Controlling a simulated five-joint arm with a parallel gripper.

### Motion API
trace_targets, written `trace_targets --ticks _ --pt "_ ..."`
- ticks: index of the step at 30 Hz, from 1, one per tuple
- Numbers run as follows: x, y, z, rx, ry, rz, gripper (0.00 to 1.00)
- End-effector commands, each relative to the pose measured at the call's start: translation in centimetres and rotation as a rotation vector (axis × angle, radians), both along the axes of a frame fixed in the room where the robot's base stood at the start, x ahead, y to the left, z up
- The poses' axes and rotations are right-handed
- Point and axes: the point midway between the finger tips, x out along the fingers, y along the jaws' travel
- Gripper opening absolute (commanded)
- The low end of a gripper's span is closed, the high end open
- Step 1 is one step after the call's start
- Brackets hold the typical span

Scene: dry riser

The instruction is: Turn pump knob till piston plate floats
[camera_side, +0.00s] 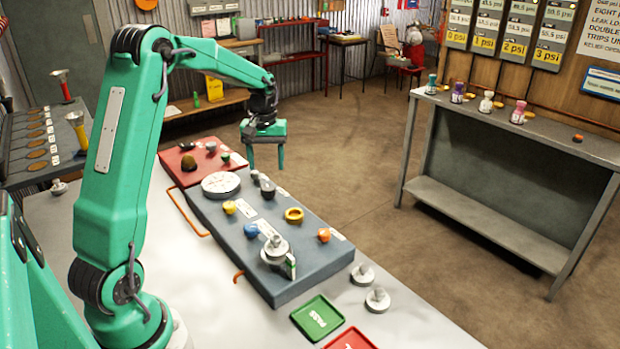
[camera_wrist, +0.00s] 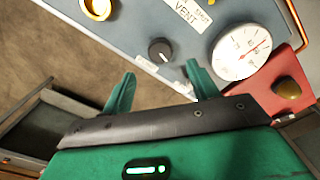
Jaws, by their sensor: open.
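A grey-blue panel block (camera_side: 310,275) lies on the bench and carries several knobs: dark (camera_side: 267,188), yellow (camera_side: 229,207), blue (camera_side: 251,230) and orange (camera_side: 323,234). My gripper (camera_side: 266,160) is open and empty above the block's far end.
A white dial gauge (camera_side: 220,184) sits beside the dark knob; the wrist view shows its red needle (camera_wrist: 258,47). A red plate (camera_side: 180,170) with several knobs lies behind. Green (camera_side: 318,317) and red (camera_side: 352,340) trays and loose silver weights (camera_side: 377,299) stand in front.

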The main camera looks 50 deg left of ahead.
Motion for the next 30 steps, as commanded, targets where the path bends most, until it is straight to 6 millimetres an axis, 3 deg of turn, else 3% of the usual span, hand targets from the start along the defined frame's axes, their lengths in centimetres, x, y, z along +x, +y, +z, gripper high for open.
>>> trace_targets --ticks 11,30 --pt "0.0 0.1 -0.8 -0.001 0.002 0.002 0.59" --pt "0.0 0.1 -7.4 -0.001 0.002 0.001 0.59"
